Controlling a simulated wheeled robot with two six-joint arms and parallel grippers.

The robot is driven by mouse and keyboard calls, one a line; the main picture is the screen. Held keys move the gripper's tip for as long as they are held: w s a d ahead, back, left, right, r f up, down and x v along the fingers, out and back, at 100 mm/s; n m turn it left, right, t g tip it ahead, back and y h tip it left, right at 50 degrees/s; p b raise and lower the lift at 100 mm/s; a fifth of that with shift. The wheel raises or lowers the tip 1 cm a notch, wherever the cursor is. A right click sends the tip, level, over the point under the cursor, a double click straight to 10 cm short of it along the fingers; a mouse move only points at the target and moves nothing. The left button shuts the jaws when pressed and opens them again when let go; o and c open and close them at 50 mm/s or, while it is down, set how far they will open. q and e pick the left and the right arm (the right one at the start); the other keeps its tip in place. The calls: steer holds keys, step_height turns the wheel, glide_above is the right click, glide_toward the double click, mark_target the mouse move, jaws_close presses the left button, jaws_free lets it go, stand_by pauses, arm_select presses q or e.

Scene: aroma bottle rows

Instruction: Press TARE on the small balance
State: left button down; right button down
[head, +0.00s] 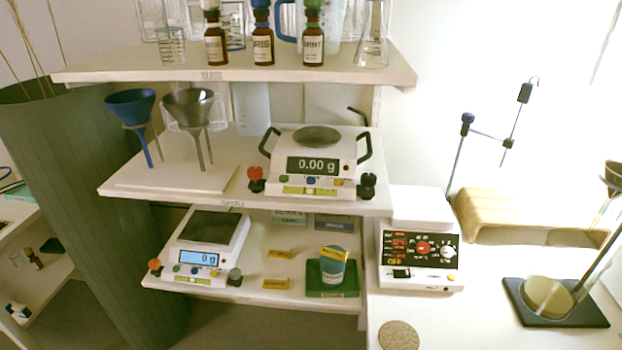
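Two balances stand on the shelves, and I cannot tell for certain which is the small balance. On the middle shelf, a white balance (313,165) has a round metal pan, black side handles and a dark display reading 0.00 g. Its front has coloured buttons and a yellow-green strip; the button labels are too small to read. On the lower shelf, another white balance (199,247) has a dark square pan and a lit blue display reading 0 g. It has several small buttons below the display, also unreadable. Neither gripper is in view.
Funnels on a stand (180,177) are left of the upper balance. Brown bottles (263,35) line the top shelf (240,75). A green tray (333,290) with a jar is right of the lower balance. A white control unit (420,252) stands on the right counter.

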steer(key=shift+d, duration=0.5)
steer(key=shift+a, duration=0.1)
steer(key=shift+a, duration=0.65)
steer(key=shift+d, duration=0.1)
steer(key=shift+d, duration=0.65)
